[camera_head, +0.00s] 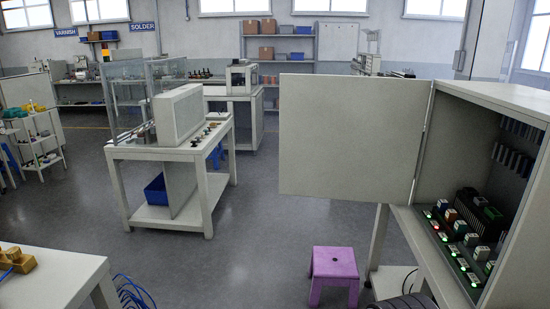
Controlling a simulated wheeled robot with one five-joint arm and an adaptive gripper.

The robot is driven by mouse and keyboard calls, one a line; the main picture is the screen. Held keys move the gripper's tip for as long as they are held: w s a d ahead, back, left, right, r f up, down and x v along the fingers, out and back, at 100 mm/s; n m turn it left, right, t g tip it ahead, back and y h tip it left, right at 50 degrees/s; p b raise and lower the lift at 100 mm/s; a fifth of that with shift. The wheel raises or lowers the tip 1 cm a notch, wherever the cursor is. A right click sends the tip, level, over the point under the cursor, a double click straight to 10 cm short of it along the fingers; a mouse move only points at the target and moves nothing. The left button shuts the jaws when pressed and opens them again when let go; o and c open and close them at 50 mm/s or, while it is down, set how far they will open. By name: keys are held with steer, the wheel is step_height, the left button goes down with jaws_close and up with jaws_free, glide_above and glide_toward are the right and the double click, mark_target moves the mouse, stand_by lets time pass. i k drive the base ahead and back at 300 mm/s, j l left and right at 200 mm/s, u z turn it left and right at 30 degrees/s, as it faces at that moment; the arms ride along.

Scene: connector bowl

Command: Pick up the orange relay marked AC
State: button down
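An open cabinet (508,98) at the right holds a slanted shelf with several small relays in sockets. One small relay (451,215) in the back part of the near row looks orange-brown. Its marking is too small to read, so I cannot tell whether it says AC. Other relays beside it are white, green or blue-topped. Red and green lights glow along the row's left side. My gripper is not in view.
The cabinet's door (352,135) stands wide open to the left. A purple stool (335,265) stands below it. A white workbench (170,150) is at centre left, and a white table (55,280) with blue cables beside it is at the lower left. Grey floor between them is clear.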

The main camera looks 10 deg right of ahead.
mark_target(451, 215)
steer(key=z, duration=2.4)
